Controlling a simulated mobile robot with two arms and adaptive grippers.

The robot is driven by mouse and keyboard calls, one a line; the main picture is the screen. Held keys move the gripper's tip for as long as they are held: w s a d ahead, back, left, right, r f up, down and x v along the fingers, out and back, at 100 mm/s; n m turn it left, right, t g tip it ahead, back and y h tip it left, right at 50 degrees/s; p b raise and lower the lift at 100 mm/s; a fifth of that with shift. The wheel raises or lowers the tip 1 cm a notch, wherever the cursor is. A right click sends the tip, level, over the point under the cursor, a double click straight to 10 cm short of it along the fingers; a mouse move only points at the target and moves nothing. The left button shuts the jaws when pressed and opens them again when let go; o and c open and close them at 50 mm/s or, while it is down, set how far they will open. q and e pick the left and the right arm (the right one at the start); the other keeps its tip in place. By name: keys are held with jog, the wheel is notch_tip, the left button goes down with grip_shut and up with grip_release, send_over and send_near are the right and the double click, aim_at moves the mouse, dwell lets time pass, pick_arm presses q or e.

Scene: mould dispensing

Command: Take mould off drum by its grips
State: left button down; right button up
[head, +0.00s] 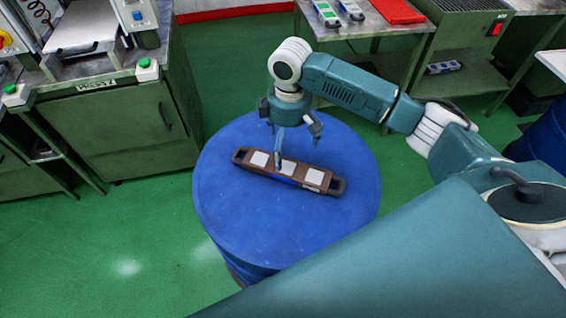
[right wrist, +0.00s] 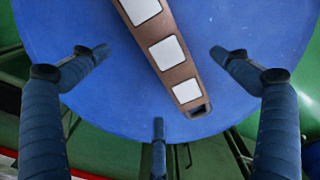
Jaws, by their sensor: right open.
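The mould (head: 301,174) is a long brown bar with three white squares and a dark loop grip at each end. It lies flat, slanting, on top of the blue drum (head: 285,230). My right gripper (head: 297,143) points down over the mould's middle, its fingers spread and empty. One finger hides a little of the mould. In the right wrist view the mould (right wrist: 177,73) runs between the spread fingers of the gripper (right wrist: 159,54), touching none that I can see there. One end grip (right wrist: 198,110) shows; the other is out of that view. My left gripper is not in view.
A green cabinet (head: 130,130) with push buttons stands left of the drum. A table at the back holds a red tray (head: 398,11) and small moulds (head: 326,13). Green floor (head: 110,250) is clear at the lower left. My right arm spans the right side.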

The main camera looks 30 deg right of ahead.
aim_at(288, 163)
jog(key=shift+s+f, duration=0.2)
jog(key=shift+f, duration=1.25)
notch_tip(288, 163, down, 4)
jog(key=shift+f+p, duration=0.15)
jog(key=shift+p, duration=0.2)
jog(key=shift+f, duration=0.5)
jog(key=c, duration=2.1)
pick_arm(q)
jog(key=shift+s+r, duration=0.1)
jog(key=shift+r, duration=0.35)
pick_arm(e)
jog(key=shift+w+r, duration=0.15)
jog(key=shift+w, duration=0.05)
